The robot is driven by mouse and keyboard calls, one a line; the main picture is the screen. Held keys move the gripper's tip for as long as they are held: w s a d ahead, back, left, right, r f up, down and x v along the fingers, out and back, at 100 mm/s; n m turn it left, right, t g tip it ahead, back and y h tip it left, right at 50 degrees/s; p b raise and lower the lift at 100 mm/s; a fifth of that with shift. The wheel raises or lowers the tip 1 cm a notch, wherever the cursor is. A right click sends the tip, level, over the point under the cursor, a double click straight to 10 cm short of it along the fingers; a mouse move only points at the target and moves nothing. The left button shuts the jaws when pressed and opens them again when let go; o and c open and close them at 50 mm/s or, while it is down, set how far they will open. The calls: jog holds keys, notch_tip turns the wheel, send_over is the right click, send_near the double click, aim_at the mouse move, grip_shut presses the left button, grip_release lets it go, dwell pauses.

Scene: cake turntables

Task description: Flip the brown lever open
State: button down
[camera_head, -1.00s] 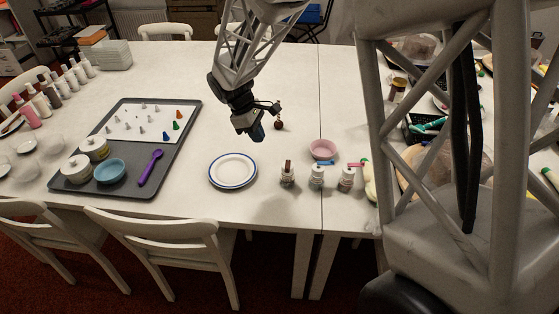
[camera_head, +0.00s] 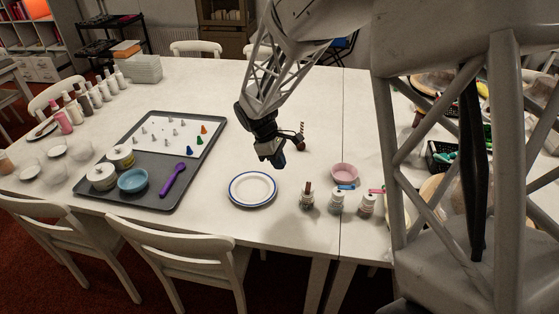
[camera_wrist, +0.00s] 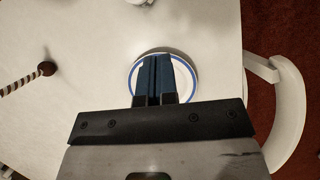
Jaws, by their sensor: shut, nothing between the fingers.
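A small white bottle (camera_head: 307,201) stands on the table right of the plate, with a brown lever (camera_head: 309,187) standing up at its top. A second bottle (camera_head: 337,204) beside it has a blue lever (camera_head: 346,187) lying about level. A third bottle (camera_head: 367,207) has a pinkish-red lever (camera_head: 376,191). My gripper (camera_head: 276,161) is shut and empty, above the table, up and left of the bottles in the head view. In the wrist view its blue fingers (camera_wrist: 153,78) are together, over the plate.
A white plate with a blue rim (camera_head: 252,204) lies below my gripper. A striped stick with a brown ball (camera_head: 299,144) is close to its right. A pink bowl (camera_head: 344,173) stands behind the bottles. A grey tray (camera_head: 211,150) lies to the left.

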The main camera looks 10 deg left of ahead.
aim_at(308, 187)
jog(key=s+d+f, duration=0.1)
jog(key=d+f, duration=0.5)
jog(key=f, duration=0.1)
jog(key=shift+d+f, duration=0.2)
jog(key=shift+d, duration=0.2)
